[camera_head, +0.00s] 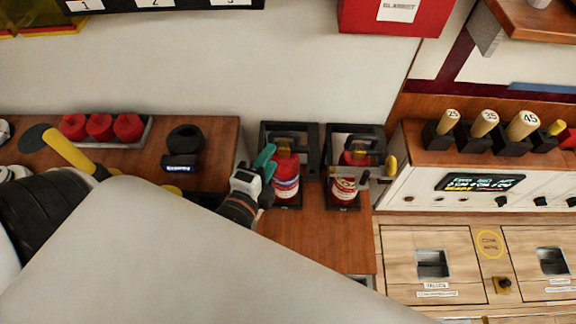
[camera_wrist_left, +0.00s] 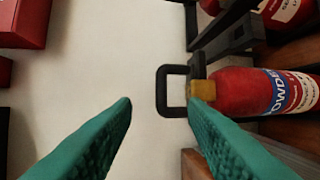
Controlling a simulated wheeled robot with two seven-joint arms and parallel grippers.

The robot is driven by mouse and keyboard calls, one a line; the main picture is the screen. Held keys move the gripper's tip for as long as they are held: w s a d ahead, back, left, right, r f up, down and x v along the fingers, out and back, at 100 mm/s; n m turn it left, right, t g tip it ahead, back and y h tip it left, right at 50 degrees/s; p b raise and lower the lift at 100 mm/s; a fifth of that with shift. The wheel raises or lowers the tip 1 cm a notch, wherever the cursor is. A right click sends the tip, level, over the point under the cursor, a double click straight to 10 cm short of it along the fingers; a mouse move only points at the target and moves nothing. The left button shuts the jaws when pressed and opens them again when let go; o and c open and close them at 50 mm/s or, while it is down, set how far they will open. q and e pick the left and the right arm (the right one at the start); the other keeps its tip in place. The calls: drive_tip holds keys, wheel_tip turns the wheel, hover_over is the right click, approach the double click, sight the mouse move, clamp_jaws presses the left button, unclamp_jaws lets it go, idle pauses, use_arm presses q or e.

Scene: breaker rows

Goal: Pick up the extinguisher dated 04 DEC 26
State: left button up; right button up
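Two red extinguishers stand in black frames on the wooden counter. The left one (camera_head: 286,181) has a blue and white label; it also shows lying across the right of the left wrist view (camera_wrist_left: 262,92), with a black loop handle (camera_wrist_left: 173,92). The right one (camera_head: 345,187) has a pale label, and part of it shows at the top right of the wrist view (camera_wrist_left: 287,12). No date is readable on either. My left gripper (camera_head: 266,164) is open at the left extinguisher's upper left side.
A black frame (camera_head: 311,158) surrounds the left extinguisher closely. A tray of red cylinders (camera_head: 100,127) and a dark round object (camera_head: 185,140) lie to the left. A control panel (camera_head: 455,180) stands at right. My white arm covers the foreground.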

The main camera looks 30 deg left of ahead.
sight(284, 137)
use_arm(q)
drive_tip(key=p+x, duration=0.2)
drive_tip(key=x, duration=0.3)
drive_tip(key=shift+w, duration=0.3)
drive_tip(key=shift+w+f, duration=0.15)
drive_tip(key=shift+w, duration=0.4)
drive_tip(key=shift+w+a+p, duration=0.1)
drive_tip(key=shift+w+p, duration=0.2)
drive_tip(key=shift+p, duration=0.15)
drive_tip(key=p+x, duration=0.1)
drive_tip(key=x, duration=0.2)
drive_tip(key=shift+w+f, duration=0.15)
drive_tip(key=shift+w, duration=0.1)
drive_tip(key=shift+w+f, duration=0.2)
drive_tip(key=shift+w, duration=0.25)
drive_tip(key=shift+s, duration=0.1)
drive_tip(key=shift+c, duration=0.2)
drive_tip(key=shift+c, duration=1.4)
clamp_jaws()
